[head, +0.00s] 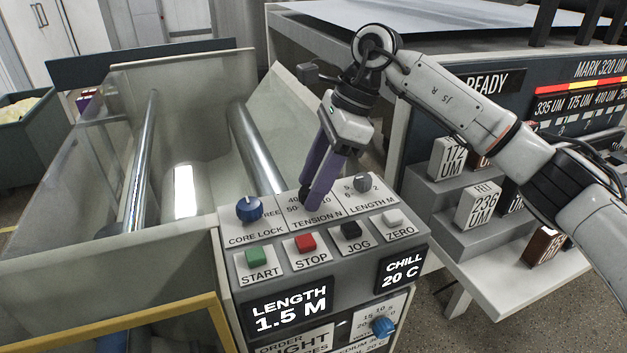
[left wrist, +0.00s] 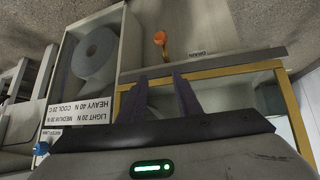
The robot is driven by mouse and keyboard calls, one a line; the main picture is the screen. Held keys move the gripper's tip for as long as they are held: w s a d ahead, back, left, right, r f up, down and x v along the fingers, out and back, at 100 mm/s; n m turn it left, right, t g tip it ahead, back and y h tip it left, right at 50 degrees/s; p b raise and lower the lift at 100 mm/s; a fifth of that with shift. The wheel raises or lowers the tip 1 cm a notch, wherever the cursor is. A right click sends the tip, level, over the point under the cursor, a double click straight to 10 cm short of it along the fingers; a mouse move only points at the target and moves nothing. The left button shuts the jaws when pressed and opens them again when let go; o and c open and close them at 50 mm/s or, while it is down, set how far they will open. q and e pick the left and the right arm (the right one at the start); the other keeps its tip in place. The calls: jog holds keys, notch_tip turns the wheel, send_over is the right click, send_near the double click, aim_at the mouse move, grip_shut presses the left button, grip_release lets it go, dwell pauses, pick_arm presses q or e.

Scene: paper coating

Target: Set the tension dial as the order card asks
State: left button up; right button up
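The tension dial (head: 304,195) is a small dark knob on the sloped control panel, between the core lock and length dials. My right gripper (head: 311,198) comes down on it from above with its purple fingers close together, one on each side. The fingers hide most of the dial and its scale, so its setting cannot be read. The order card (head: 293,341) on the panel's front is partly cut off; only "ORDER" and parts of words show. In the left wrist view my left gripper (left wrist: 161,82) is open and empty. A label (left wrist: 88,111) there reads light 20 N, medium 30 N, heavy 40 N.
The blue core lock knob (head: 249,209), length dial (head: 362,183), green start button (head: 257,257), red stop button (head: 306,243), black jog button (head: 351,231) and white zero button (head: 392,217) are close by. Sample blocks (head: 479,206) stand on steps at right.

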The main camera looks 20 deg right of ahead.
jog(key=v, duration=1)
jog(key=shift+r+b, duration=0.2)
jog(key=shift+b, duration=0.2)
jog(key=shift+f, duration=0.1)
